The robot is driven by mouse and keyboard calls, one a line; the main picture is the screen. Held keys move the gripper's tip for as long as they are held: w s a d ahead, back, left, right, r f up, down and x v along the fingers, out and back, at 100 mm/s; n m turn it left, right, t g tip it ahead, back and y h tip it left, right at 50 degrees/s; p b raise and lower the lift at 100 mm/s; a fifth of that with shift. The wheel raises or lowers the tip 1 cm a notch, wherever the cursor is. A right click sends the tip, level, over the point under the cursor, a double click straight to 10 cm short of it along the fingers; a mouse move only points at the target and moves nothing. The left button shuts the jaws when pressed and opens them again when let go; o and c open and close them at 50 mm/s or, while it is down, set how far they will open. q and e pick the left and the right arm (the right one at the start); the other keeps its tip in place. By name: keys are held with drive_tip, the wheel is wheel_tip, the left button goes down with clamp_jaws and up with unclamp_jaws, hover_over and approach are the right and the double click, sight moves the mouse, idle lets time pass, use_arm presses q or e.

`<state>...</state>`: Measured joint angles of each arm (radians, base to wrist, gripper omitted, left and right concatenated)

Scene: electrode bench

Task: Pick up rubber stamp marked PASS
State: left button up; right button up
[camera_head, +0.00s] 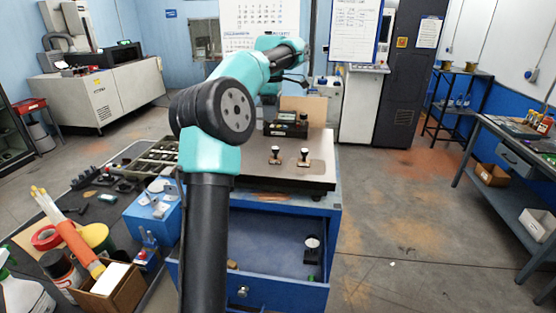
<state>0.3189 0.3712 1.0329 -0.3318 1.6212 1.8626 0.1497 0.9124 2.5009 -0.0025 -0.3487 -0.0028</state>
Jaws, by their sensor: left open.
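Two small rubber stamps with dark round knobs stand upright on the dark top of the bench: one on the left (276,155) and one on the right (304,157). Their markings are too small to read, so I cannot tell which says PASS. My left arm rises through the middle of the view and bends away to the back. My left gripper (298,80) is small and partly hidden at its far end, open, behind and above the stamps and apart from them. My right gripper is not in view.
A black tray (286,128) stands behind the stamps. The left worktop is crowded with tools, a spray bottle (22,290) and a carton (112,290).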

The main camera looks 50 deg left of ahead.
use_arm(q)
hover_over(272, 158)
wheel_tip(272, 158, down, 12)
drive_tip(key=shift+w+r, duration=0.1)
idle(0.3)
drive_tip(key=shift+f, duration=2.65)
drive_tip(key=c, duration=1)
drive_tip(key=shift+c, duration=0.2)
drive_tip(key=shift+r, duration=0.2)
